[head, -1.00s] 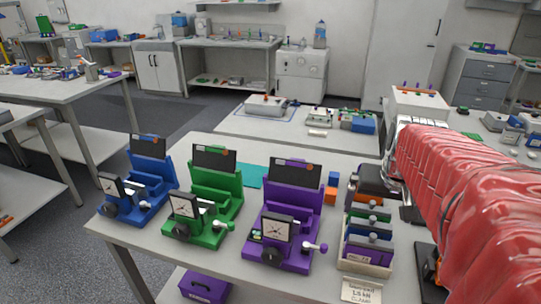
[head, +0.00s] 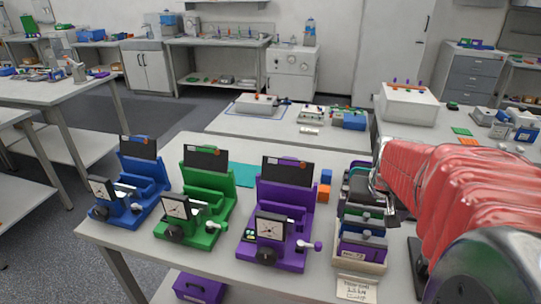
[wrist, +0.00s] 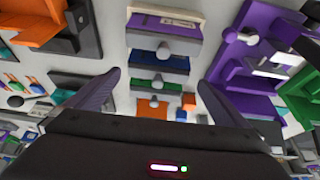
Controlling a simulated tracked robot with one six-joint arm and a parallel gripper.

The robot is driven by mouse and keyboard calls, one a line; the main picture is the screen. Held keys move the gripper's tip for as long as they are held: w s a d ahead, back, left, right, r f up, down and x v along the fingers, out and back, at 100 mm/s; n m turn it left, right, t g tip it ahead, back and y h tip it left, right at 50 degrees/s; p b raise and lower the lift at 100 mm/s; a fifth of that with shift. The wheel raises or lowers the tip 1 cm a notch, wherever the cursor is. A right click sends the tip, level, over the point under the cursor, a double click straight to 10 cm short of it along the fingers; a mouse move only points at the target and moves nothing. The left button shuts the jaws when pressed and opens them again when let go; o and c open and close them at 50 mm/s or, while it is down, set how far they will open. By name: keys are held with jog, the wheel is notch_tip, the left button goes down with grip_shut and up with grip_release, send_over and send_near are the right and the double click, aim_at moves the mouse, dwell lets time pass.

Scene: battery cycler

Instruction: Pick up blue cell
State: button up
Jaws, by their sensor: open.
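The blue cell (wrist: 160,63) stands in a rack between a purple cell (wrist: 165,45) and a green cell (wrist: 160,82) in the wrist view. It also shows in the head view (head: 362,226), partly covered by its neighbours. An orange cell (wrist: 153,105) is further along the row. My gripper (wrist: 158,79) is open and empty, its two fingers spread on either side of the row. In the head view my wrist is above the right side of the rack, and the fingers are hard to make out.
The pale rack (head: 357,264) has a label card (head: 356,288) before it. Purple (head: 275,250), green (head: 200,225) and blue (head: 128,205) clamp stations stand to its left. A blue cube (head: 327,176) and an orange cube (head: 324,192) lie behind the purple station.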

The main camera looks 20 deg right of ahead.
aim_at(365, 221)
jog(key=shift+x, duration=1.1)
jog(key=shift+f, duration=0.1)
jog(key=shift+x, duration=2.5)
jog(key=shift+s, duration=0.1)
jog(key=c, duration=1.3)
notch_tip(365, 221, up, 10)
jog(key=shift+r, duration=0.1)
